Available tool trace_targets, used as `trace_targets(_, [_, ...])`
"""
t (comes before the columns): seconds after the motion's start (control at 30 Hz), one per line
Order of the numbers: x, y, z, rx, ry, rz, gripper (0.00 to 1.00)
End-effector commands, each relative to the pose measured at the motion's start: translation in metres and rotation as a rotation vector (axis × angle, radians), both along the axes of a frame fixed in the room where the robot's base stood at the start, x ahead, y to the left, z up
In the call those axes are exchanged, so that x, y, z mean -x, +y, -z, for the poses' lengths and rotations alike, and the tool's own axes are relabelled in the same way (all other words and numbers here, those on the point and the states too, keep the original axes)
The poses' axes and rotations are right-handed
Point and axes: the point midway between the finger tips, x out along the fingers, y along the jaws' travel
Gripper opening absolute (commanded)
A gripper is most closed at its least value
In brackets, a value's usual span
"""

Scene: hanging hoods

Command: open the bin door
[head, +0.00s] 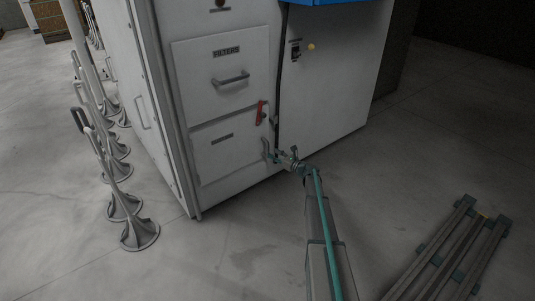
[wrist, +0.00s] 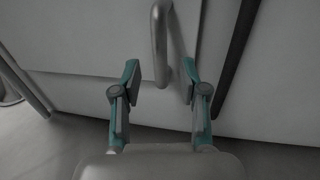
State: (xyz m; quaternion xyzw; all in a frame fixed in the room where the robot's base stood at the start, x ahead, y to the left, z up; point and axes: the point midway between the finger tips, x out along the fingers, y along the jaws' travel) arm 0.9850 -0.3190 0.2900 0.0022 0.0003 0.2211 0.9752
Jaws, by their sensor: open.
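The bin door (head: 230,150) is the lower light-grey panel on the cabinet front, below the FILTERS drawer, and it looks closed. Its handle (head: 265,149) is a grey upright bar at the door's right side. A red latch (head: 261,112) sits at the door's upper right. My gripper (head: 280,154) is at the handle's lower end. In the wrist view my gripper (wrist: 160,80) is open, its teal fingers apart, with the lower end of the handle (wrist: 160,45) between and just beyond the fingertips. I cannot tell whether a finger touches it.
The FILTERS drawer (head: 222,75) is above the door. Several posts with round bases (head: 140,233) stand left of the cabinet. A slatted rack (head: 455,255) lies at lower right.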

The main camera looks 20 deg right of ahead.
Motion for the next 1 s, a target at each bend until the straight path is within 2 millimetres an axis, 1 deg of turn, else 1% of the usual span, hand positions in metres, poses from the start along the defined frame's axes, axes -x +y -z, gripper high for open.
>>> trace_targets(0.03, [-0.01,0.003,0.004,0.001,0.0,-0.001,0.43])
trace_targets(0.1, [-0.02,0.009,0.003,0.001,0.0,-0.002,0.43])
trace_targets(0.3, [-0.04,0.018,0.002,0.002,-0.001,0.0,0.43])
trace_targets(0.47, [-0.046,0.022,0.001,0.002,-0.001,0.0,0.43])
trace_targets(0.73, [-0.047,0.022,0.0,0.002,-0.001,0.0,0.43])
trace_targets(0.9, [-0.047,0.022,0.0,0.002,-0.001,0.0,0.15])
trace_targets(1.0, [-0.047,0.022,0.0,0.002,-0.001,0.0,0.0])
